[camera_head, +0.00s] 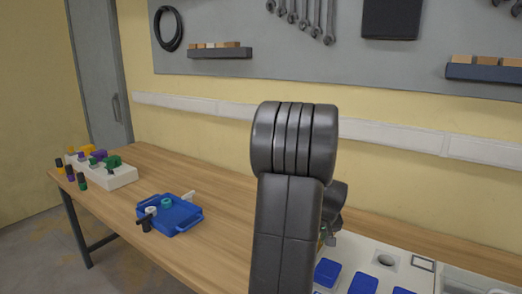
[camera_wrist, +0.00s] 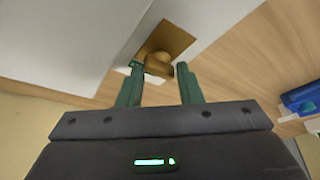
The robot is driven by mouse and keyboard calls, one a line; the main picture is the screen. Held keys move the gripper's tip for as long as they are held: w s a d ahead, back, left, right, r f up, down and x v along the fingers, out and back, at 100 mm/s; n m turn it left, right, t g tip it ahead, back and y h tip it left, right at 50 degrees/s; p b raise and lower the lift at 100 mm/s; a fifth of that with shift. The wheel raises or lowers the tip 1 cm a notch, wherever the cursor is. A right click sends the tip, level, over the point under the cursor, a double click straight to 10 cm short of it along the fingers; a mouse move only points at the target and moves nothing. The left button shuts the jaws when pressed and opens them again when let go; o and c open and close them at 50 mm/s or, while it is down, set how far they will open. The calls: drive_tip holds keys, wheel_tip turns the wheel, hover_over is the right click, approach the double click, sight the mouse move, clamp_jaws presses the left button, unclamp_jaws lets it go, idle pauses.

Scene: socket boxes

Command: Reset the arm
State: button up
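My gripper (camera_wrist: 159,70) shows in the wrist view with its two green fingers apart and nothing held between them. A brass-coloured round part (camera_wrist: 158,63) on a brown square lies just beyond the fingertips, on a white surface; I cannot tell whether the left finger touches it. In the head view my dark arm stands upright in the middle and hides most of the gripper and the work area behind it.
A wooden bench (camera_head: 225,240) runs along the wall. On it are a blue tray (camera_head: 182,217) with small parts, a white block (camera_head: 118,178) with coloured pieces at the left, and a white panel (camera_head: 412,275) with blue covers at the right. Bench space near the tray is clear.

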drive_tip(key=shift+a+m+h, duration=0.15)
drive_tip(key=shift+m+h, duration=0.55)
drive_tip(key=shift+m, duration=1.2)
drive_tip(key=shift+f+m+g+h+b, duration=0.1)
drive_tip(key=shift+m+g+h+b, duration=0.4)
drive_tip(key=shift+m, duration=1.3)
